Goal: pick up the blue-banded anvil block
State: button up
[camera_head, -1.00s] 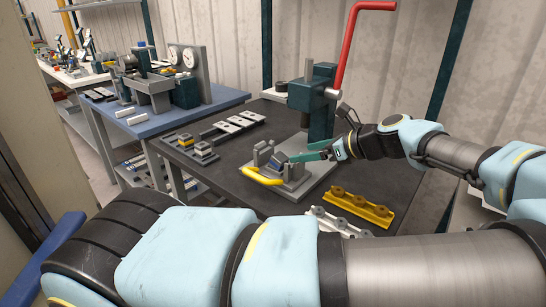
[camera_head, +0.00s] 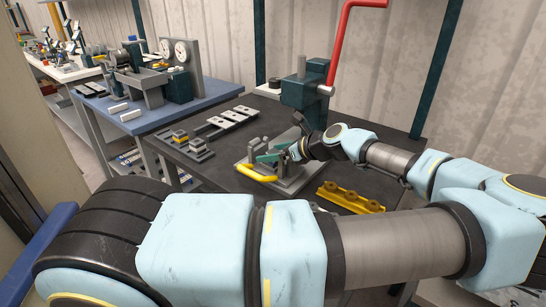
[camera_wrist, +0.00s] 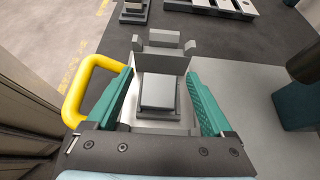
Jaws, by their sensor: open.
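My gripper (camera_head: 268,159) reaches into the fixture of the bender on the dark table, and it also shows in the wrist view (camera_wrist: 160,76). Its two teal fingers are open, one on each side of a grey block (camera_wrist: 158,92) standing in the fixture. This may be the blue-banded anvil block, but no blue band shows on it in the wrist view. I cannot tell whether the fingers touch it. In the head view the fingers mostly hide the block. A grey upright part (camera_wrist: 163,48) of the fixture stands just beyond the block.
A yellow handle (camera_wrist: 76,88) curves beside the left finger; it also shows in the head view (camera_head: 257,174). The green press column (camera_head: 306,93) with a red lever (camera_head: 343,40) stands behind. A yellow bar (camera_head: 349,198) lies at right. A block rack (camera_head: 188,147) lies at left.

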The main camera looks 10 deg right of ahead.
grip_shut()
dwell(0.7)
